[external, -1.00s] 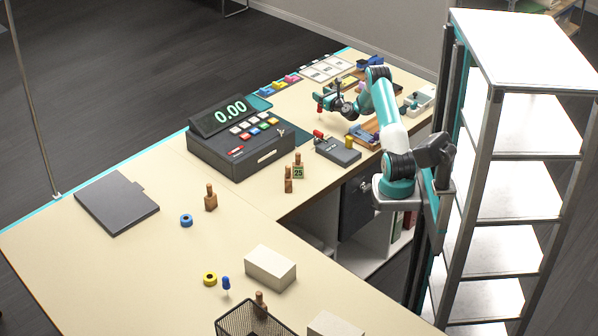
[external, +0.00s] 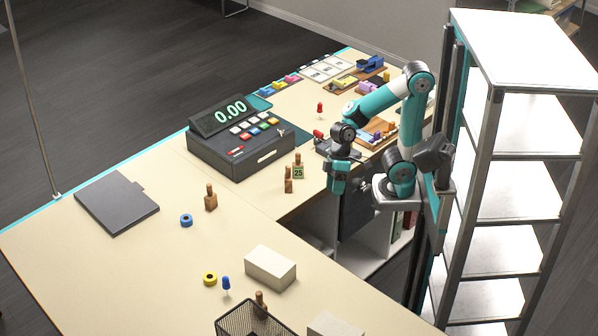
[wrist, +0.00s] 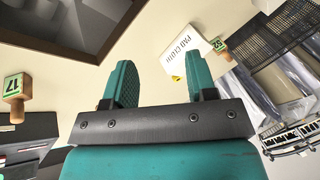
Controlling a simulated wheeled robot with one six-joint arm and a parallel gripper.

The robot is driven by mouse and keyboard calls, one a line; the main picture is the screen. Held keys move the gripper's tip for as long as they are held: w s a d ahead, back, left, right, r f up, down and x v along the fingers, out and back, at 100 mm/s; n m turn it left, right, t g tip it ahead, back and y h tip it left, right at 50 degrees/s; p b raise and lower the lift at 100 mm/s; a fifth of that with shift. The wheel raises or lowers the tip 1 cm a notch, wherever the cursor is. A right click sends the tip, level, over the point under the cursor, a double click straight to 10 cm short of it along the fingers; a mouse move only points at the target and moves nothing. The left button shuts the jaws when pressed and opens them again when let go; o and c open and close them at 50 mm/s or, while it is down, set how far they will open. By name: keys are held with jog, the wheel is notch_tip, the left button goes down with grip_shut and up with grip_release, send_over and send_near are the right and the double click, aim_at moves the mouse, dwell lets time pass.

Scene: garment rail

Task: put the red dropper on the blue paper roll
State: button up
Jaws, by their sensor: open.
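The red dropper (external: 320,108) stands on the far part of the counter, right of the cash register. The blue paper roll (external: 186,220) lies flat on the near counter, left of a wooden peg, with nothing on it. My gripper (external: 336,192) is open and empty, hanging near the counter's inner edge, well apart from both. In the wrist view its two fingers (wrist: 162,80) are spread with nothing between them. I cannot make out the red dropper or the blue roll in the wrist view.
The cash register (external: 240,140) stands between dropper and roll. Numbered wooden pegs (external: 298,170) stand near the inner edge. A yellow roll (external: 210,279), a blue dropper (external: 226,284), a white box (external: 270,267) and a mesh basket (external: 250,320) are nearer. Counter around the blue roll is mostly clear.

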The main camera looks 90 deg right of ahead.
jog(key=shift+o, duration=0.2)
jog(key=s+n+g+h, duration=0.1)
jog(key=s+n, duration=0.3)
jog(key=s, duration=0.2)
jog(key=shift+s+a+f+n+g, duration=0.25)
jog(key=shift+s+a+n+g, duration=0.05)
jog(key=shift+s, duration=0.05)
